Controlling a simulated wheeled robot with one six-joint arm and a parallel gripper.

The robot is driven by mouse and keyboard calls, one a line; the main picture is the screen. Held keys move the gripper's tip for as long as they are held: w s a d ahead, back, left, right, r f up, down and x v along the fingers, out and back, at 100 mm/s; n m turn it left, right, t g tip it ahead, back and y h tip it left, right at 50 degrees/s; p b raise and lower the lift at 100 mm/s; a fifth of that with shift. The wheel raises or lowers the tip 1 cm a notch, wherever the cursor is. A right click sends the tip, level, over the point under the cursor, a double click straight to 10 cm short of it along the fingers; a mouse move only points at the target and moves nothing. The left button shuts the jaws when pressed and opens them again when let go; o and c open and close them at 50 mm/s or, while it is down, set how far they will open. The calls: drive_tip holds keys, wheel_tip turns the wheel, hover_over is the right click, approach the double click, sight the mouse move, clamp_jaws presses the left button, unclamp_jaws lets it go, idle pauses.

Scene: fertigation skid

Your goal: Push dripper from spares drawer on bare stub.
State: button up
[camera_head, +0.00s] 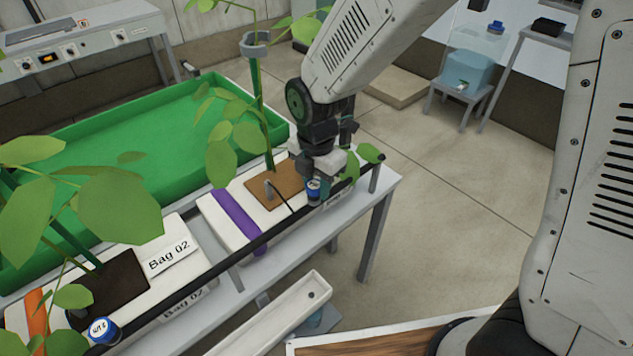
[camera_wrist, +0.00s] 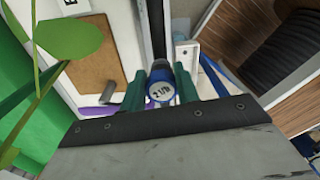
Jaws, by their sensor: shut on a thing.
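My gripper (camera_wrist: 160,86) is shut on a blue dripper (camera_wrist: 160,84) with a white cap marked in dark print, held between the green fingertips. In the head view my gripper (camera_head: 322,186) points down at the black supply pipe (camera_head: 274,233), with the blue dripper (camera_head: 313,189) at or just above the pipe, near its far end. I cannot tell whether the dripper touches the pipe. The bare stub is not distinguishable; the dripper and fingers may hide it. The spares drawer is not identifiable.
Beside the pipe lies a white bag with a purple band (camera_head: 236,217), a brown block (camera_head: 277,186) and a tall plant. Bag 02 (camera_head: 170,255) is nearer, with another blue dripper (camera_head: 102,329) on the pipe. A green tray (camera_head: 110,170) stands behind; a white trough (camera_head: 275,317) sits below.

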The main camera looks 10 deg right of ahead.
drive_tip(key=shift+f, duration=0.65)
idle(1.0)
drive_tip(key=o, duration=0.8)
drive_tip(key=shift+r, duration=0.15)
drive_tip(key=shift+r, duration=2.15)
drive_tip(key=o, duration=0.5)
drive_tip(key=shift+o, duration=0.2)
